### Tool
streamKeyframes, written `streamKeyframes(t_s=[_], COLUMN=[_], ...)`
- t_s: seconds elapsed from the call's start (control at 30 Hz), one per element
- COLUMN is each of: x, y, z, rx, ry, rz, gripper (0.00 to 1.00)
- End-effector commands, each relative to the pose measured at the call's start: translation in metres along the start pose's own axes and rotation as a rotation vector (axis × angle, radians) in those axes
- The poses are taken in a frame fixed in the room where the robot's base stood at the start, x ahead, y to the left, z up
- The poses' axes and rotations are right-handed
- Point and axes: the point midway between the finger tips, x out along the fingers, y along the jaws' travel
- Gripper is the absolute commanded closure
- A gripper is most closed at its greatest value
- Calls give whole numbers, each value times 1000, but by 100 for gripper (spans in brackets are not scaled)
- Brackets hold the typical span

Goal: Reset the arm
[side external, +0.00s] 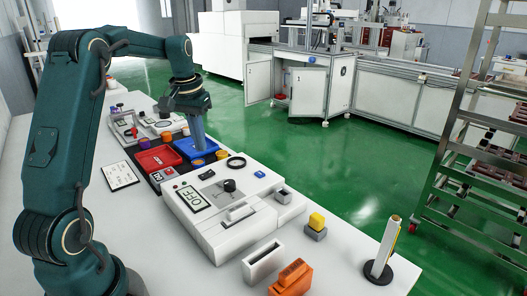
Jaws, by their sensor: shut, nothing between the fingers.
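My dark green arm arches over the white table (330,262) from the left. My gripper (200,148) points down over the blue tray (210,153) at the middle of the table. It is shut and holds nothing. The fingertips are small here, and I cannot tell whether they touch the tray.
A red tray (158,160) sits left of the blue one. A white machine with an OFF display (195,199) stands in front. Shelving stands at right.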

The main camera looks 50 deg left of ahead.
Motion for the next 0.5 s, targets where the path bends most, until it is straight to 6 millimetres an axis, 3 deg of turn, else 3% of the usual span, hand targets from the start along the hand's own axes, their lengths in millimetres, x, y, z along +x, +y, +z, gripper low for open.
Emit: streamKeyframes(t_s=[0.17,0.3,0.5], x=[-40,-74,-100], y=[40,80,119], z=[4,35,97], rx=[111,227,363], ry=[96,170,260], rz=[6,25,67], gripper=[100,100,100])
